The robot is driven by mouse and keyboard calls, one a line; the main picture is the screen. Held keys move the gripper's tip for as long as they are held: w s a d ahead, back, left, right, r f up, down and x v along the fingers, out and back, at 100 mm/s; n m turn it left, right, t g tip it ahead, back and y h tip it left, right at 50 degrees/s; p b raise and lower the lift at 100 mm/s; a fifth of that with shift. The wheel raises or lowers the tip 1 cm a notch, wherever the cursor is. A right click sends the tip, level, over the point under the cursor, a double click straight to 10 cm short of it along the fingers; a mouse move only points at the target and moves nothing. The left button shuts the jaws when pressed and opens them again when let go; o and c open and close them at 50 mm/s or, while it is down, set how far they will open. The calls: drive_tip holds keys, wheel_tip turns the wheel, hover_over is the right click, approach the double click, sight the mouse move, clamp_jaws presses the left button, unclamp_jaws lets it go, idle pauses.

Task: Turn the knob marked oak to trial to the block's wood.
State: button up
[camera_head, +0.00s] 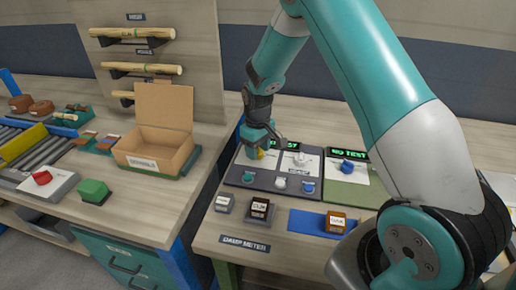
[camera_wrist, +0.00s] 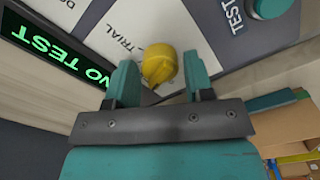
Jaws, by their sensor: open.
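A yellow knob (camera_wrist: 158,65) sits on a white plate with the printed word "TRIAL" (camera_wrist: 130,45) beside it. In the head view only a little of the yellow knob (camera_head: 260,155) shows below my gripper (camera_head: 257,143). My gripper (camera_wrist: 160,72) is open, with one finger on each side of the yellow knob; I cannot tell whether they touch it. A white knob (camera_head: 300,159) and a blue knob (camera_head: 347,167) are on the panels to the right. The oak marking is not readable.
Green "NO TEST" displays (camera_head: 348,155) stand behind the knobs. Teal (camera_head: 248,177) and white (camera_head: 280,183) buttons line the dark panel's front. A "DAMP METER" label (camera_head: 245,244) is at the bench's front edge. An open cardboard box (camera_head: 155,150) stands on the left bench.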

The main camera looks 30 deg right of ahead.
drive_tip(key=shift+f, duration=0.25)
drive_tip(key=c, duration=0.7)
drive_tip(key=shift+o, duration=0.3)
drive_tip(key=shift+m, duration=0.3)
drive_tip(key=m, duration=0.4)
drive_tip(key=shift+r+m, duration=0.1)
drive_tip(key=shift+m, duration=1.9)
